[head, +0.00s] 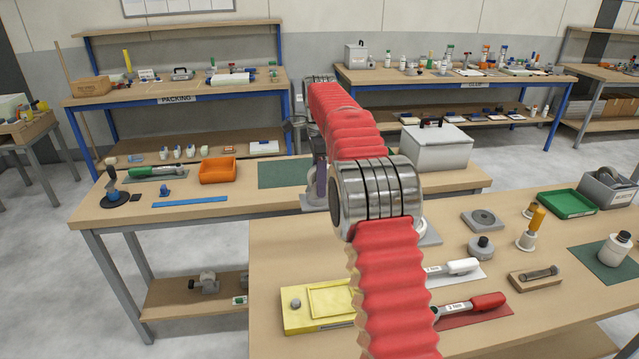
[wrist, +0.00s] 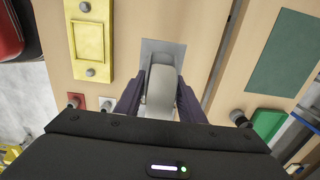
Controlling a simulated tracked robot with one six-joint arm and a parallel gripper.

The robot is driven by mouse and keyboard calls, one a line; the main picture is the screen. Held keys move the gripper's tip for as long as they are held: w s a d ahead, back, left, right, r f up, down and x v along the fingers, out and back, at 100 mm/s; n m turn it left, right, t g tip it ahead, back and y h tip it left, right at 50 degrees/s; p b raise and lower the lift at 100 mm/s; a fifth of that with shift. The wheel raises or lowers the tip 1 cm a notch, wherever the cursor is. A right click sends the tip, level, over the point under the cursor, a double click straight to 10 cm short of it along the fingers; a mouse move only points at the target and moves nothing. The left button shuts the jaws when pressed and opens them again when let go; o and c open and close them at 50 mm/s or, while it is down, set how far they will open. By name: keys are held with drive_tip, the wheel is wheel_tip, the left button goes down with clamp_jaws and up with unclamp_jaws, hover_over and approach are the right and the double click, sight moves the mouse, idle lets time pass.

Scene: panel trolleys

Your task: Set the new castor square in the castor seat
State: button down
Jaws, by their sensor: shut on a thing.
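My gripper (wrist: 160,88) is shut on a pale grey, rounded castor (wrist: 160,96), held between its two dark fingers in the wrist view. A flat grey plate (wrist: 176,46) shows just beyond it; I cannot tell whether it belongs to the castor or lies below. In the head view one dark purple finger of my gripper (head: 319,187) shows behind my red arm, and the castor is mostly hidden. A yellow block (head: 300,318) with a shallow rectangular recess, probably the castor seat, lies on the front bench. In the wrist view the yellow block (wrist: 91,72) is left of my gripper, apart from the castor.
The front bench (head: 290,255) also holds a white-handled tool (head: 455,267), a red-handled tool (head: 475,306), a wooden block (head: 535,278) and a green tray (head: 567,204). A grey lidded box (head: 436,148) and an orange bin (head: 217,170) stand on the bench behind.

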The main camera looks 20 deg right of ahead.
drive_tip(key=shift+a, duration=0.1)
drive_tip(key=shift+s+a+f+n, duration=0.2)
drive_tip(key=shift+a+n, duration=0.3)
drive_tip(key=shift+n, duration=0.2)
drive_tip(key=s+a+f+n, duration=0.4)
drive_tip(key=a+n, duration=0.2)
drive_tip(key=n, duration=0.3)
drive_tip(key=s+a+f+n, duration=0.3)
drive_tip(key=s+a+n, duration=0.1)
drive_tip(key=a+n, duration=0.3)
drive_tip(key=shift+s+f+n, duration=0.15)
drive_tip(key=shift+f+n, duration=0.25)
drive_tip(key=shift+n, duration=1)
